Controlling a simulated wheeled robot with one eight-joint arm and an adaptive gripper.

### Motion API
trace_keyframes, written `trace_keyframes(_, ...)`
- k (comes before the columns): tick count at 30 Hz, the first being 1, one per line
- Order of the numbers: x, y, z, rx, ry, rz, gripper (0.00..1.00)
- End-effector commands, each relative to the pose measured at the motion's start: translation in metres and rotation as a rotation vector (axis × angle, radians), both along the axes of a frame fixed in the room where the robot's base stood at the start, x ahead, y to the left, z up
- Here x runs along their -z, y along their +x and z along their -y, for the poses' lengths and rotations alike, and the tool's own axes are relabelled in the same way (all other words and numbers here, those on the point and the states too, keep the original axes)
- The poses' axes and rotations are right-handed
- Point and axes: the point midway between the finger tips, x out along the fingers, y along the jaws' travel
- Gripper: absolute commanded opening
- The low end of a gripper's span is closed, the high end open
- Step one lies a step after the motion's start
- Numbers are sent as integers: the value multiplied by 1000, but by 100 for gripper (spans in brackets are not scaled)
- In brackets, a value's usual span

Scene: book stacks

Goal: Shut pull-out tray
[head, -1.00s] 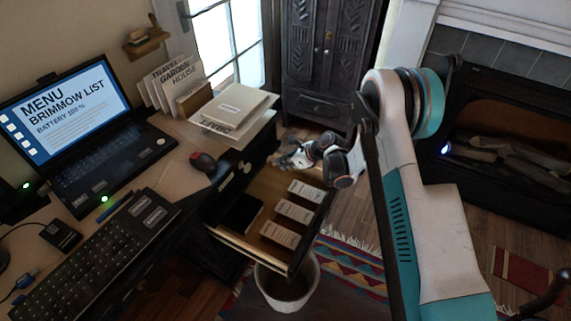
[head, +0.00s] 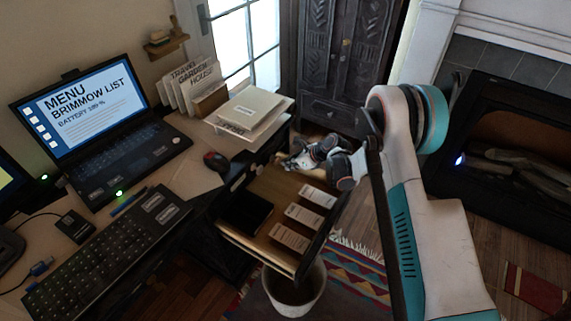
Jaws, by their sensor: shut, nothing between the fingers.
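My wrist hides part of the tray's far right corner.
A waste bin (head: 296,290) stands under the tray's front. The desk carries a laptop (head: 88,115), a keyboard (head: 110,250), a mouse (head: 216,162) and a paper stack (head: 250,108). A dark cabinet (head: 345,60) stands behind; a fireplace (head: 510,150) is at right.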

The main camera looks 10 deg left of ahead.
Motion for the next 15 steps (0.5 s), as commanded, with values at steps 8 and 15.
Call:
trace_keyframes(8, -36, -10, 44, 3, 1, 0, 0)
trace_keyframes(15, -63, -21, 70, 1, 0, 0, 0)
